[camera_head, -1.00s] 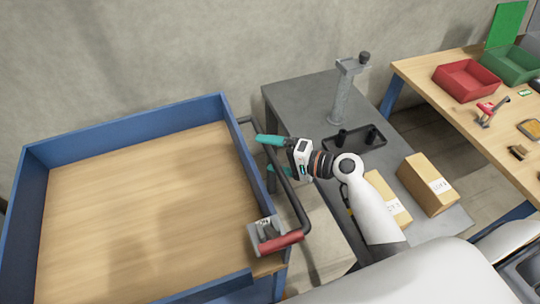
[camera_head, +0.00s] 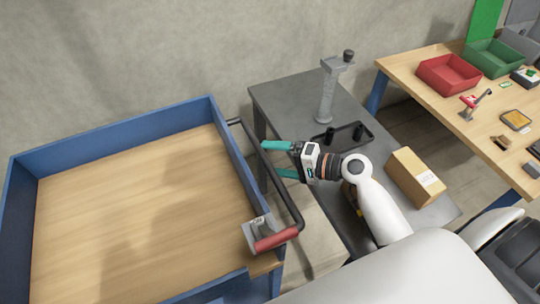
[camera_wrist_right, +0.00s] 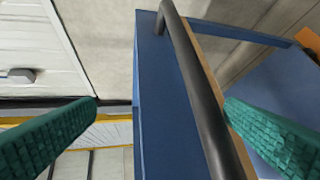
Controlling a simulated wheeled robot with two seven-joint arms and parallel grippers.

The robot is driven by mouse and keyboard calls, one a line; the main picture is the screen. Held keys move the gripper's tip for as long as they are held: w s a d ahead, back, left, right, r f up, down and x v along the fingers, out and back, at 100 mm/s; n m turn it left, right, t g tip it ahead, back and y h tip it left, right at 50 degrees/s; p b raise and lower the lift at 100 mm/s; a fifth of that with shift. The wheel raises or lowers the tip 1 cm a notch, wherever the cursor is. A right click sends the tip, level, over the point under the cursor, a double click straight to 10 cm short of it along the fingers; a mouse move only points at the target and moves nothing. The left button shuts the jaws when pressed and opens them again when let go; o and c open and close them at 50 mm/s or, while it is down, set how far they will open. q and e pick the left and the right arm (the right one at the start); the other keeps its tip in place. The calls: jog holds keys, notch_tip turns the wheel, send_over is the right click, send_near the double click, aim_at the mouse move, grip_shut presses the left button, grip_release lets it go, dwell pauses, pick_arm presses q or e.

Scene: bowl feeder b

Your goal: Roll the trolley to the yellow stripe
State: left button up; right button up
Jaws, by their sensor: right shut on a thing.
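The trolley (camera_head: 233,143) is a blue-walled cart with a wooden deck, filling the left of the head view. Its dark push handle (camera_head: 284,190) runs along its right side and also crosses the right wrist view (camera_wrist_right: 200,90). My right gripper (camera_head: 268,159) has teal fingers, one on either side of the handle bar, and is shut on it. The bar also shows between the fingers (camera_wrist_right: 162,105) in the wrist view. A thin yellow line (camera_wrist_right: 112,117) shows low in the wrist view; I cannot tell whether it is the stripe. My left gripper is out of view.
A grey bench (camera_head: 285,98) with a post (camera_head: 327,92), a black tray (camera_head: 322,141) and a cardboard box (camera_head: 408,175) stands close right of the trolley. A wooden table (camera_head: 420,87) with red (camera_head: 447,75) and green (camera_head: 492,60) bins is farther right. A red-handled fixture (camera_head: 270,240) sits on the trolley's edge.

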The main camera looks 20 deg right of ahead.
jog(key=shift+s+d+r, duration=0.35)
jog(key=shift+r, duration=0.25)
jog(key=shift+s+d+r, duration=0.15)
jog(key=shift+s+d, duration=0.15)
jog(key=shift+s, duration=0.3)
jog(key=shift+s+d+r, duration=0.1)
jog(key=shift+s+d, duration=0.2)
jog(key=shift+s, duration=0.25)
jog(key=c, duration=0.7)
jog(key=shift+s+d+f, duration=0.1)
jog(key=shift+s+d, duration=0.2)
jog(key=shift+d, duration=0.1)
